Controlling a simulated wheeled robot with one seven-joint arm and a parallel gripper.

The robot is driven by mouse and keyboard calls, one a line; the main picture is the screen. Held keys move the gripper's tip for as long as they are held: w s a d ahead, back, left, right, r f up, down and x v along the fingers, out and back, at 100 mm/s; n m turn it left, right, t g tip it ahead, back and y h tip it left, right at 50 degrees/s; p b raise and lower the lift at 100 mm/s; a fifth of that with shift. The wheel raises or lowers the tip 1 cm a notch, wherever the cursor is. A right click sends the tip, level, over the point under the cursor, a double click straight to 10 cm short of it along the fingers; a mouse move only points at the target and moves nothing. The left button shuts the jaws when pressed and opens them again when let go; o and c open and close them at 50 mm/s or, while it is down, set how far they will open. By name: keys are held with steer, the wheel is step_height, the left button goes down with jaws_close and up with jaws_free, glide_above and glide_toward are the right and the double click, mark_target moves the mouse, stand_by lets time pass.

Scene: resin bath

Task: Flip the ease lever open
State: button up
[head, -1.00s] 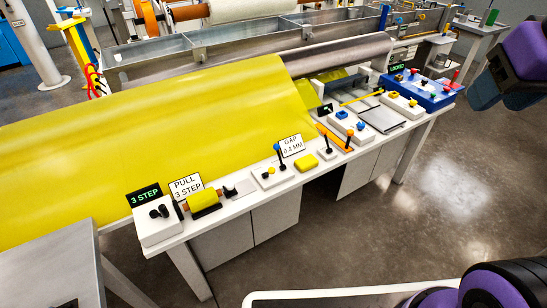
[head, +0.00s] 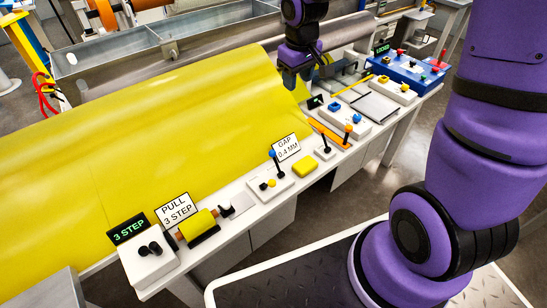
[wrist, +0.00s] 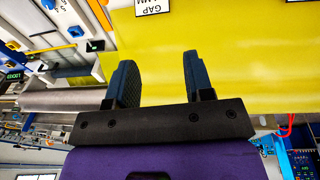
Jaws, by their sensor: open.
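Several levers stand on the white bench, and none carries a readable "ease" label, so I cannot tell which is the ease lever. A blue-knobbed lever (head: 273,156) stands by the GAP 0.4 MM sign (head: 287,148). An orange-knobbed lever (head: 348,131) stands by an orange strip, with a short dark lever (head: 325,142) to its left. My gripper (head: 297,80) is over the yellow sheet's right end, left of the controls. In the wrist view my gripper (wrist: 157,72) is open, with only the yellow sheet behind its fingers.
The yellow sheet (head: 150,140) covers the left and middle. A blue box (head: 412,68) with red-topped levers stands at the bench's far right. A PULL 3 STEP sign (head: 176,210) and a yellow roller (head: 197,224) are at the near end. A steel roller (head: 345,35) lies behind.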

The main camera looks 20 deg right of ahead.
steer(key=w+a+f+n+g, duration=0.1)
steer(key=w+f, duration=0.2)
steer(key=f, duration=0.7)
steer(key=g+y, duration=0.1)
steer(key=y, duration=0.1)
glide_above(274, 152)
steer(key=d, duration=0.1)
step_height(274, 152, down, 11)
steer(key=shift+n, duration=0.4)
steer(key=f, duration=0.7)
steer(key=a+f, duration=0.1)
steer(key=f, duration=0.3)
steer(key=shift+s+f, duration=0.1)
jaws_close()
